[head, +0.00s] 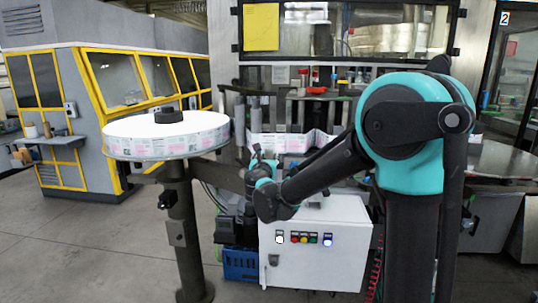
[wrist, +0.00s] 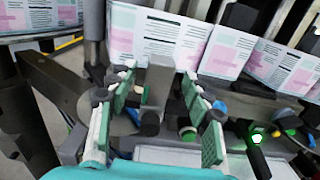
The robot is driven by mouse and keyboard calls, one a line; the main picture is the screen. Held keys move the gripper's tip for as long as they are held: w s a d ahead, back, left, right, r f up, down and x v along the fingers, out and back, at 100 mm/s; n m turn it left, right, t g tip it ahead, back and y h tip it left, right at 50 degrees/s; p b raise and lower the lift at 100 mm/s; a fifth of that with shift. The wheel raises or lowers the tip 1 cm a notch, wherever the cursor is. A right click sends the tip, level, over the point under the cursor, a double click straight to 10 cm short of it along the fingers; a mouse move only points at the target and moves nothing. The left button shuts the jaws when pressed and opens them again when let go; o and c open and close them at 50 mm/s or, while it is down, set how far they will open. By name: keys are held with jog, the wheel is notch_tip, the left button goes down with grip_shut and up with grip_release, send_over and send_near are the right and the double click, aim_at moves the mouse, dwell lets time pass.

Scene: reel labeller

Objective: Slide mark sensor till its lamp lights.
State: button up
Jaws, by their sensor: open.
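My gripper (wrist: 158,72) is open, its green-padded fingers apart on either side of a grey upright block (wrist: 160,82) with a dark round knob (wrist: 149,122) in front of it. I cannot tell whether the fingers touch the block, or whether it is the mark sensor. A small lamp glows green on a black part (wrist: 257,140) to the right of the fingers; I cannot tell whether it is the sensor's lamp. The printed label web (wrist: 160,38) runs behind the fingers. In the head view my gripper (head: 262,168) is small, partly hidden by my arm, near the web (head: 285,143).
A large label reel (head: 165,140) on a dark post stands left of my gripper. A white control box (head: 315,262) with coloured buttons stands below it, beside a blue crate (head: 240,264). Rollers and rails crowd the labeller. Open floor lies at front left.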

aim_at(269, 154)
jog(key=shift+w+d, duration=0.1)
jog(key=shift+w, duration=1.7)
jog(key=shift+c, duration=0.6)
grip_shut()
